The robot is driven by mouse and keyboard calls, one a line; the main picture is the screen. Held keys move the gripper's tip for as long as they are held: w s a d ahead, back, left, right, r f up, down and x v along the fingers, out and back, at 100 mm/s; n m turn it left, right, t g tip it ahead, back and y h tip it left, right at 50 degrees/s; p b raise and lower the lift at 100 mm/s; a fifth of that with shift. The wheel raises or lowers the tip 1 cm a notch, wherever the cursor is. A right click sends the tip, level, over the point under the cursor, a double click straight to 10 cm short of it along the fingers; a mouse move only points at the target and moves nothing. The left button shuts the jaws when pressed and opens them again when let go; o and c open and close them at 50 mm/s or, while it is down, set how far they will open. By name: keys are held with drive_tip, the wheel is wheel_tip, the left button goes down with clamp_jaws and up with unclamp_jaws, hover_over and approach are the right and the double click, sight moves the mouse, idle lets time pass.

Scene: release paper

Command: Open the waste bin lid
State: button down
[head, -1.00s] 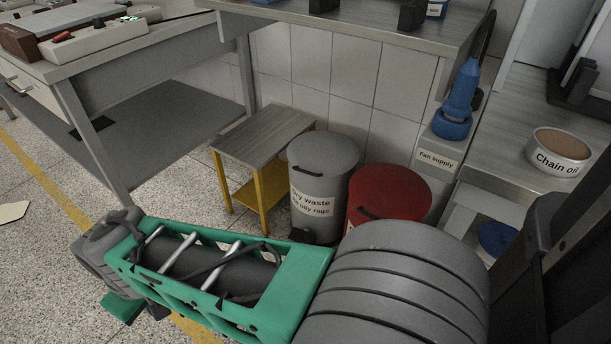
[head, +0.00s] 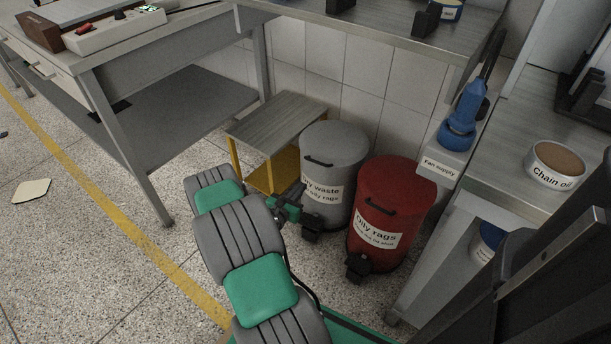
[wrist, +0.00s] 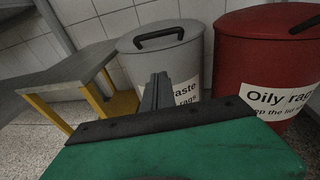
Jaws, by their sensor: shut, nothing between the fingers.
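The grey waste bin (head: 345,165), labelled as dry waste with no oily rags, stands upright with its lid (head: 335,140) down. A dark handle (head: 318,162) sits on that lid, and it also shows in the wrist view (wrist: 160,37). The red bin (head: 392,195), labelled oily rags, stands to its right with its lid down. My gripper (head: 298,192) is shut and empty, in front of the grey bin at its left side. In the wrist view my fingers (wrist: 157,82) overlap the grey bin's front and label, below the lid handle. I cannot tell whether they touch it.
A small yellow-legged side table (head: 275,122) stands left of the grey bin. A foot pedal (head: 358,266) is at the red bin's base. A workbench (head: 185,95) is at left, and a counter with a chain oil tin (head: 555,165) is at right.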

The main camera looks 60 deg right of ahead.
drive_tip(key=d, duration=0.3)
drive_tip(key=d+f+b, duration=0.1)
drive_tip(key=d, duration=0.2)
drive_tip(key=d+b, duration=0.1)
drive_tip(key=d, duration=0.1)
drive_tip(key=shift+s+d+f, duration=0.1)
drive_tip(key=shift+d+f, duration=0.2)
drive_tip(key=shift+d, duration=0.1)
drive_tip(key=shift+a+r, duration=0.15)
drive_tip(key=shift+r, duration=0.9)
drive_tip(key=shift+a+r, duration=0.15)
drive_tip(key=shift+r, duration=0.9)
